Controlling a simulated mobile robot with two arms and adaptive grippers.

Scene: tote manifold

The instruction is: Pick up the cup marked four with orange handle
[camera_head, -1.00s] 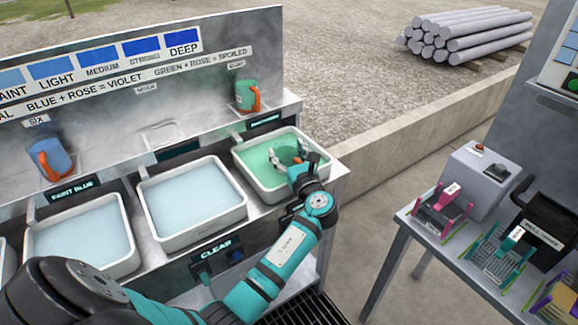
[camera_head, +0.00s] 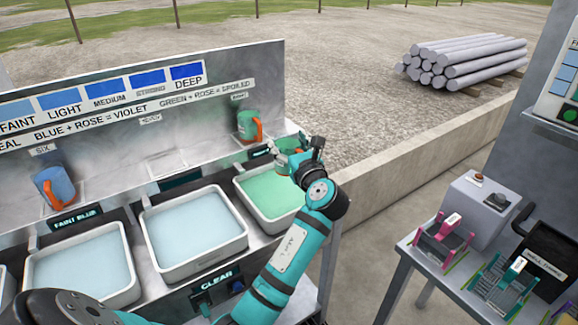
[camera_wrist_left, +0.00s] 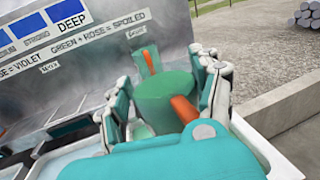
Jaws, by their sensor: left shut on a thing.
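My left gripper (camera_head: 280,155) is above the back right part of the green-filled basin (camera_head: 264,218). It is shut on a green cup (camera_wrist_left: 162,100) with an orange handle (camera_wrist_left: 184,109), seen between its fingers in the left wrist view. In the head view the arm and fingers hide most of this cup. No number can be read on it. Another green cup (camera_head: 245,121) with an orange handle stands on the shelf behind; it also shows in the left wrist view (camera_wrist_left: 142,66). A blue cup (camera_head: 55,184) with an orange handle stands at the shelf's left.
Pale blue basins (camera_head: 196,228) (camera_head: 85,268) sit left of the green one. An empty shelf spot (camera_head: 168,163) lies between the blue and green cups. The upright back panel (camera_head: 195,105) rises behind the shelf. A side table with racks (camera_head: 445,240) stands at the right.

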